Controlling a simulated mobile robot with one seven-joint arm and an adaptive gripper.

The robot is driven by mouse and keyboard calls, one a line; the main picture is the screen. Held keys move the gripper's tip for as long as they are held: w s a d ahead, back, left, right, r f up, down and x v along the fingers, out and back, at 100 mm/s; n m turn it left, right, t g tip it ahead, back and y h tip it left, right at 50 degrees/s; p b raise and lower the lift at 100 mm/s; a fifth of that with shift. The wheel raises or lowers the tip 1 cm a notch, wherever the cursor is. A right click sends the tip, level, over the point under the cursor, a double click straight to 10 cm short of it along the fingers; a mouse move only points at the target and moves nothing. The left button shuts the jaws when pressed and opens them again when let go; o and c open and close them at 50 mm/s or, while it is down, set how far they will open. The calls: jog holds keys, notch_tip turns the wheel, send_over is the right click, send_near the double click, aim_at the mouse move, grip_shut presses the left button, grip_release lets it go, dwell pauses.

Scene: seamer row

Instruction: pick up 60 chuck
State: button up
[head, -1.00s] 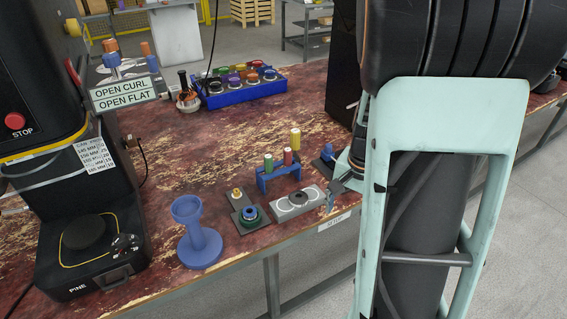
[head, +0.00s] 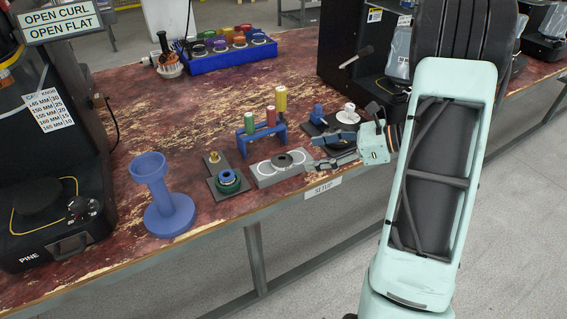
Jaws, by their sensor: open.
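No legible "60" shows on any part, so I cannot tell which one is the 60 chuck. A dark round piece with a centre hole (head: 281,160) sits on a grey block (head: 267,180) near the bench's front edge. A green and blue ringed part (head: 228,178) sits on a dark plate (head: 229,192) to its left. Several coloured round pieces stand in a blue tray (head: 213,61) at the back. My gripper (head: 325,152) is open and empty, its fingers pointing left near the grey block's right end. I cannot tell whether they touch it.
A blue rack (head: 247,145) with green, red and yellow cylinders stands behind the grey block. A blue pedestal stand (head: 170,214) is at front left. Black machines stand left (head: 45,215) and right (head: 350,45). The bench middle (head: 150,110) is clear.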

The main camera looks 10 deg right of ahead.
aim_at(288, 159)
jog(key=x, duration=0.2)
jog(key=b+x, duration=0.1)
jog(key=x, duration=0.4)
jog(key=shift+s+a+f+b, duration=0.1)
jog(key=shift+s+a+b, duration=0.05)
jog(key=shift+a+b, duration=0.25)
jog(key=c, duration=1.4)
jog(key=shift+c, duration=0.2)
